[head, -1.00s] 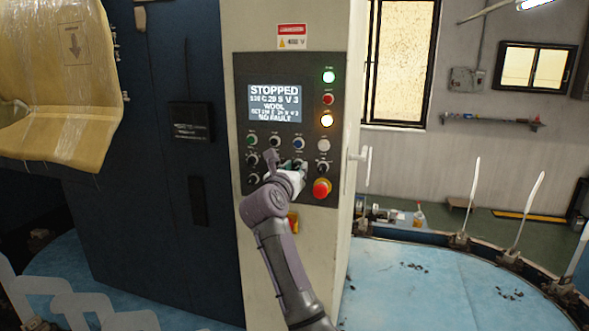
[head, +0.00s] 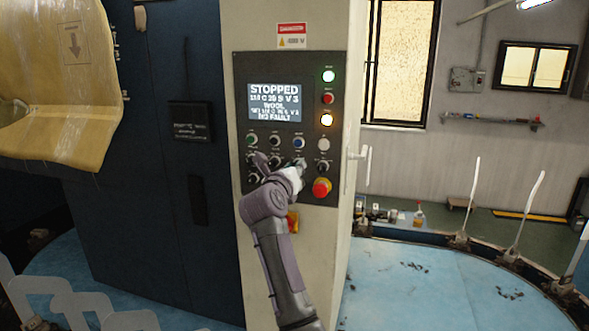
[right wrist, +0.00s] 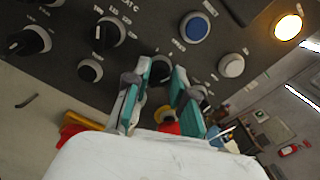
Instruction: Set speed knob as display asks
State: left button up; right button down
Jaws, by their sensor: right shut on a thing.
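The control panel (head: 240,120) is on the pale machine column. Its display (head: 274,103) reads STOPPED, a line ending in V 3, WOOL, a small line I cannot read surely, and NO FAULT. My right gripper (head: 299,165) is at the lower knob rows, hiding part of them. In the right wrist view my right gripper (right wrist: 160,72) has its teal-padded fingers on either side of a black knob (right wrist: 159,69), shut on it. The knob's pointer and label are hidden or too small to read. My left gripper is not in view.
Other black knobs (right wrist: 108,33) sit close by. A blue button (right wrist: 194,27) and a white button (right wrist: 231,65) are near the fingers. The red emergency stop (head: 321,187) is just right of my gripper. A door handle (head: 366,160) is further right.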

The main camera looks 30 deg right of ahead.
jog(key=shift+n, duration=2.2)
jog(key=c, duration=1)
grip_release()
jog(key=shift+a, duration=0.1)
jog(key=shift+o, duration=0.2)
jog(key=v, duration=1.2)
